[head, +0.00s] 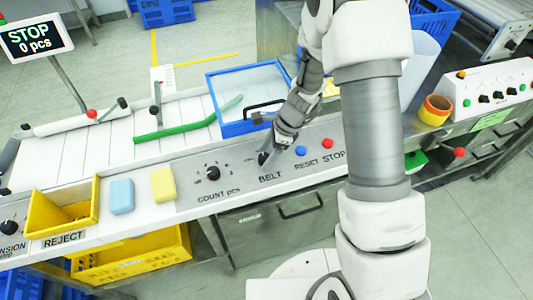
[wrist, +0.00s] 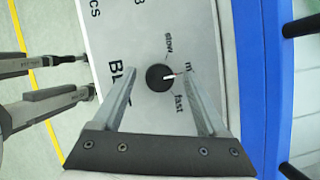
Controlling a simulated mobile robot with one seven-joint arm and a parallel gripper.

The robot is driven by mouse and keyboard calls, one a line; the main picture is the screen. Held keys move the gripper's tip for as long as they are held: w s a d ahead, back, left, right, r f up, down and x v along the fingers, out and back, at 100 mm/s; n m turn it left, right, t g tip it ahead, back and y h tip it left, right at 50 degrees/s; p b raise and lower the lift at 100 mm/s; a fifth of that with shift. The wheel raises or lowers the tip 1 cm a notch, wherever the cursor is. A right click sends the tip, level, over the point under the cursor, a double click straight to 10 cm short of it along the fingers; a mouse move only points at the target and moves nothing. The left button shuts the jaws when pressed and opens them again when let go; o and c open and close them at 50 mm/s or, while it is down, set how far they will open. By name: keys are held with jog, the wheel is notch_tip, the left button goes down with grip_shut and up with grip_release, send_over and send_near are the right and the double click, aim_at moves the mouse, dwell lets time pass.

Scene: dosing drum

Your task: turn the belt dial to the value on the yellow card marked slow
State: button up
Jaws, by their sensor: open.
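The belt dial is a round black knob on the light panel above the word BELT, in the head view (head: 263,158) and the wrist view (wrist: 157,79). Its white pointer faces right in the wrist view, toward a label starting with "m", between "slow" and "fast". My gripper (wrist: 159,78) is open, with one finger on each side of the dial; I cannot tell whether they touch it. In the head view my gripper (head: 274,149) is over the dial. A yellow patch (head: 330,87) behind my arm may be the card; no writing on it is readable.
The COUNT dial (head: 213,173) is left of BELT; blue (head: 300,151) and red (head: 327,143) buttons are right. A blue-framed tray (head: 213,99) stands behind. Yellow (head: 163,184) and light blue (head: 122,196) blocks lie near the yellow REJECT bin (head: 38,215).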

jog(key=shift+c, duration=0.2)
grip_shut()
jog(key=shift+n, duration=0.4)
jog(key=shift+w+n+g+p, duration=0.1)
jog(key=shift+n+g+p, duration=0.25)
jog(key=shift+n+g, duration=0.45)
jog(key=n, duration=0.4)
jog(key=shift+w+g+h, duration=0.1)
jog(key=shift+g+h, duration=0.3)
jog(key=n, duration=0.2)
jog(key=n+g+h, duration=0.1)
jog(key=n, duration=0.2)
jog(key=shift+w+a+g, duration=0.1)
jog(key=shift+a+g, duration=0.05)
jog(key=shift+g, duration=0.15)
jog(key=shift+n+h, duration=0.3)
jog(key=shift+n, duration=0.1)
